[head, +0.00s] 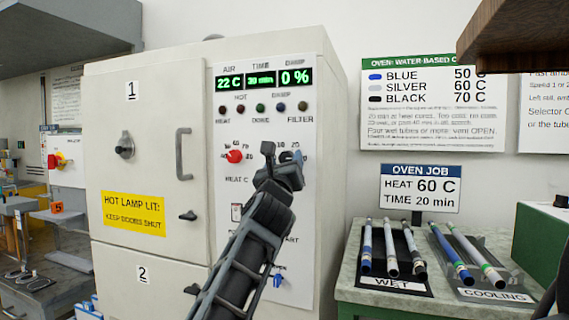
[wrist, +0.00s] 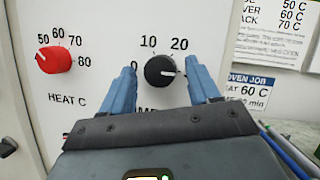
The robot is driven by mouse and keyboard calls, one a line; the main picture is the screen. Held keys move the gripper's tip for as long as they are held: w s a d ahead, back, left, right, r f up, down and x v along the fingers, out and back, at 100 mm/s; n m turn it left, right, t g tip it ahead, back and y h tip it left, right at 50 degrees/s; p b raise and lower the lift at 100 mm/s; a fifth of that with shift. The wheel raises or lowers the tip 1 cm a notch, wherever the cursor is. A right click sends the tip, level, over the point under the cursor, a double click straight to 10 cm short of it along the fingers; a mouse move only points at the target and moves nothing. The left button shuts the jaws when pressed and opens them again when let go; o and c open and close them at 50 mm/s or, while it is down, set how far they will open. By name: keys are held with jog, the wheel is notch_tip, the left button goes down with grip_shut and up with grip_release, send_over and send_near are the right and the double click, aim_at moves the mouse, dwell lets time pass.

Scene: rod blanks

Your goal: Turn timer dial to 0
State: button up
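The timer dial (wrist: 160,71) is a round black knob on the white oven panel, with the marks 0, 10 and 20 around it in the wrist view. Its white pointer line points right, past the 20 mark. My gripper (wrist: 161,66) is open, with one blue finger on each side of the dial. I cannot tell whether the fingers touch it. In the head view my gripper (head: 284,162) hides most of the dial. The time display (head: 260,79) shows a minutes value, too small to read surely.
The oven door handle (head: 183,154) sticks out left of the panel. A green table (head: 362,298) with rods in wet and cooling racks stands to the right.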

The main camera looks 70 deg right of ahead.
jog(key=c, duration=0.9)
jog(key=shift+c, duration=0.2)
